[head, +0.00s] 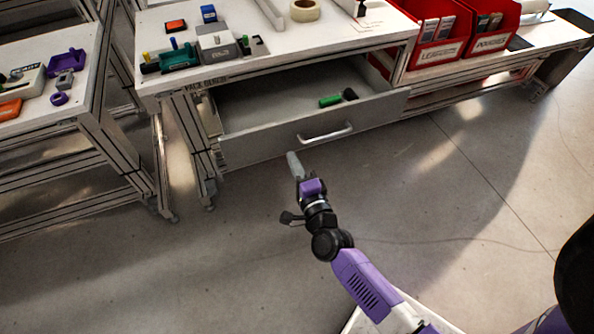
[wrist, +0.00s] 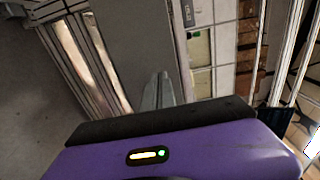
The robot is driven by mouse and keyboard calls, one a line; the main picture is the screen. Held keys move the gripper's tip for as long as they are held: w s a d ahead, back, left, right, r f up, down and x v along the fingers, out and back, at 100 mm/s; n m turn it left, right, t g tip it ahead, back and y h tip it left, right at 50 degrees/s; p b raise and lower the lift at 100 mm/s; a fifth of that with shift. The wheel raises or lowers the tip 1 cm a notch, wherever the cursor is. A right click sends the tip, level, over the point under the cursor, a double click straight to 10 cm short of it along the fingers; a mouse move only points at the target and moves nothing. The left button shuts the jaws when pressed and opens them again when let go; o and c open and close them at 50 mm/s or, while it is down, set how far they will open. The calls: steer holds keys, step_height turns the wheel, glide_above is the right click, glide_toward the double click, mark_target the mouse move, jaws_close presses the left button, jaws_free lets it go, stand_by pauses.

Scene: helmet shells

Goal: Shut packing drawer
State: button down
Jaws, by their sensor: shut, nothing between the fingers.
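The packing drawer (head: 262,145) is pulled out below the white workbench in the head view. Its grey front carries a silver bar handle (head: 326,134). A green item (head: 330,101) and a dark item (head: 349,94) lie inside. My gripper (head: 293,158) is shut and empty, its fingertips just in front of the drawer's front, left of the handle. I cannot tell if the tips touch it. The closed fingers also show in the wrist view (wrist: 158,88), in front of a grey surface.
The workbench top (head: 325,40) holds tape (head: 305,10), a grey device (head: 215,42) and small parts. Red bins (head: 440,35) stand to its right. A second table (head: 45,115) with purple and orange parts is at left. The floor before the drawer is clear.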

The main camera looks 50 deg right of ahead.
mark_target(280, 133)
steer(key=x, duration=0.8)
